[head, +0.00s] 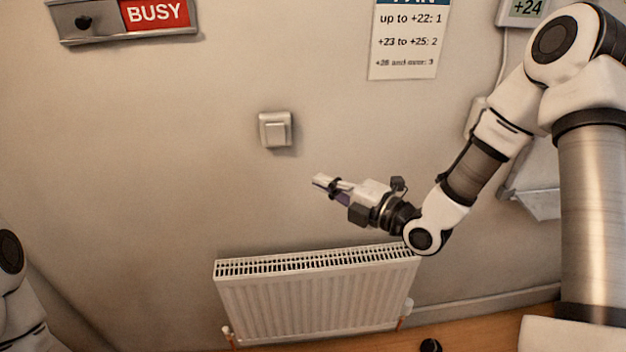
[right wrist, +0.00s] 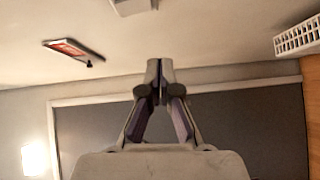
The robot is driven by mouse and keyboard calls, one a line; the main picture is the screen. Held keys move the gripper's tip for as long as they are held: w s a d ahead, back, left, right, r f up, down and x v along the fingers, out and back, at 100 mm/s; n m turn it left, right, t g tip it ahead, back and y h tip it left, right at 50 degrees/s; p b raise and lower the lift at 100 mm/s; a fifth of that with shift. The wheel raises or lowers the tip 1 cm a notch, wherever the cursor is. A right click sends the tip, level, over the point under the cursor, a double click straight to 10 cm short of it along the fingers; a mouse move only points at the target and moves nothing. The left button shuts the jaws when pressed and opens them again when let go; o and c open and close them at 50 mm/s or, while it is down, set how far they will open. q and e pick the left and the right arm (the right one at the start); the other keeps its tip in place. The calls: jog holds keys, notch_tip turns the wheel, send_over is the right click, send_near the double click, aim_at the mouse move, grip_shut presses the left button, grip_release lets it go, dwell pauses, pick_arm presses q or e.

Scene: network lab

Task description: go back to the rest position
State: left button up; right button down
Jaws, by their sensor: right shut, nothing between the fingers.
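My right gripper (head: 325,184) is held in front of the wall, above the radiator and below the light switch. It is shut and empty, and it points left. In the right wrist view its fingertips (right wrist: 160,70) meet, with nothing between them. My right arm comes in from the right side of the head view. Only a part of my left arm shows at the lower left edge of the head view, and my left gripper is out of view.
A white radiator (head: 318,302) stands against the wall below my right gripper. A light switch (head: 275,130), a BUSY sign (head: 155,14), a paper notice (head: 408,42) and a +24 display (head: 524,8) are on the wall. The wall left of the gripper is clear.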

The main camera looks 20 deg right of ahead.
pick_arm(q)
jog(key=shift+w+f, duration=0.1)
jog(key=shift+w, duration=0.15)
pick_arm(e)
jog(key=shift+w+f, duration=0.25)
jog(key=shift+w, duration=0.1)
jog(key=s+a+f+m+g+h+b, duration=0.15)
jog(key=s+f+g, duration=0.4)
jog(key=f, duration=0.85)
jog(key=s+a+f+m+g+h, duration=0.25)
jog(key=s+f, duration=0.65)
jog(key=f, duration=0.6)
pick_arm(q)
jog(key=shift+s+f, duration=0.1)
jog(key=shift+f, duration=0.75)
pick_arm(e)
jog(key=s+d+f+m+g+h, duration=0.2)
jog(key=s+d+f+m+g, duration=0.1)
jog(key=s+m, duration=0.4)
jog(key=s+d+f+m+g+h, duration=0.2)
jog(key=s+m, duration=0.5)
jog(key=m, duration=0.5)
jog(key=shift+d+f+m+g, duration=0.35)
jog(key=shift+f+g, duration=0.25)
jog(key=shift+g, duration=0.5)
